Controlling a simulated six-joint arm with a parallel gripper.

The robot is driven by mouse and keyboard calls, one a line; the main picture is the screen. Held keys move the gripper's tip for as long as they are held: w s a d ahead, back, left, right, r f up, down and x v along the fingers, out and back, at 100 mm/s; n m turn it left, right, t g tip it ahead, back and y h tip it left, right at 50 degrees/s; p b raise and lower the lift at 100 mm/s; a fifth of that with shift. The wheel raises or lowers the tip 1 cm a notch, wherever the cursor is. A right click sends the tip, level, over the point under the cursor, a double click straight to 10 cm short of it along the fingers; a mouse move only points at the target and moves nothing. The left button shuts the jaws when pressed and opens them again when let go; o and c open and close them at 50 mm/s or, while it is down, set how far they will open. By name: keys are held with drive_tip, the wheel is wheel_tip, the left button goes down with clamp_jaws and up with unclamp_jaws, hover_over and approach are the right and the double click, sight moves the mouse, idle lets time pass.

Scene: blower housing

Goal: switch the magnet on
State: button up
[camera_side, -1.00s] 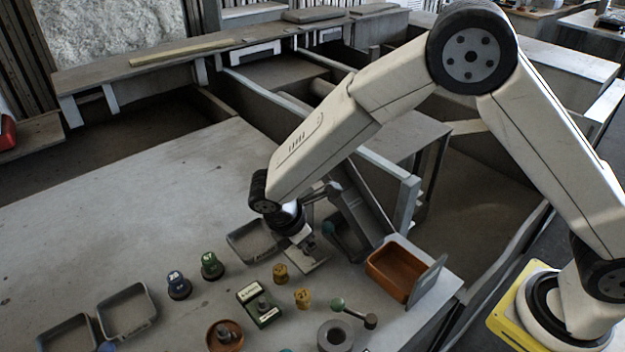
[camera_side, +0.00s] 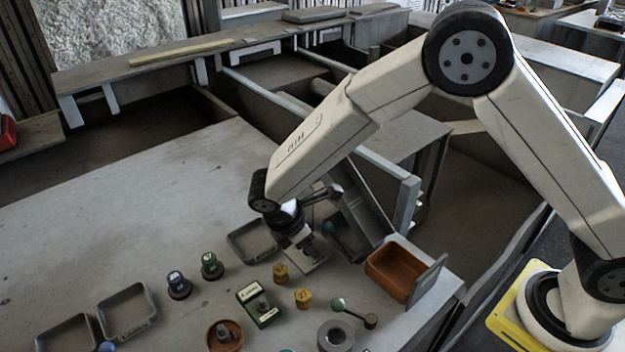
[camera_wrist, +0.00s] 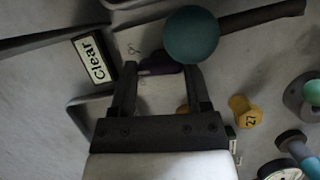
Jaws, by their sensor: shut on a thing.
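In the wrist view, my gripper (camera_wrist: 158,70) has its two dark fingers on either side of a dark purplish knob (camera_wrist: 160,63), which it is shut on. The knob sits over a pale plate with small printed marks. Its far side is partly covered by a teal ball (camera_wrist: 191,34) on a dark rod. In the side view my gripper (camera_side: 306,246) points down at the pale plate (camera_side: 310,264), between a grey tray and the teal ball (camera_side: 328,228). The knob is hidden there. I cannot tell which part is the magnet.
An orange bin (camera_side: 392,274) stands right of my gripper. A grey tray labelled "Clear" (camera_wrist: 95,60) is close beside my fingers.

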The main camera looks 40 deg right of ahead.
drive_tip(key=shift+w+m+g+y, duration=0.1)
drive_tip(key=shift+m+g+y, duration=0.3)
drive_tip(key=shift+m, duration=0.95)
drive_tip(key=shift+w+m+g+y, duration=0.1)
drive_tip(key=shift+m+g, duration=0.5)
drive_tip(key=shift+m, duration=0.75)
drive_tip(key=o, duration=1.3)
drive_tip(key=shift+v, duration=3.9)
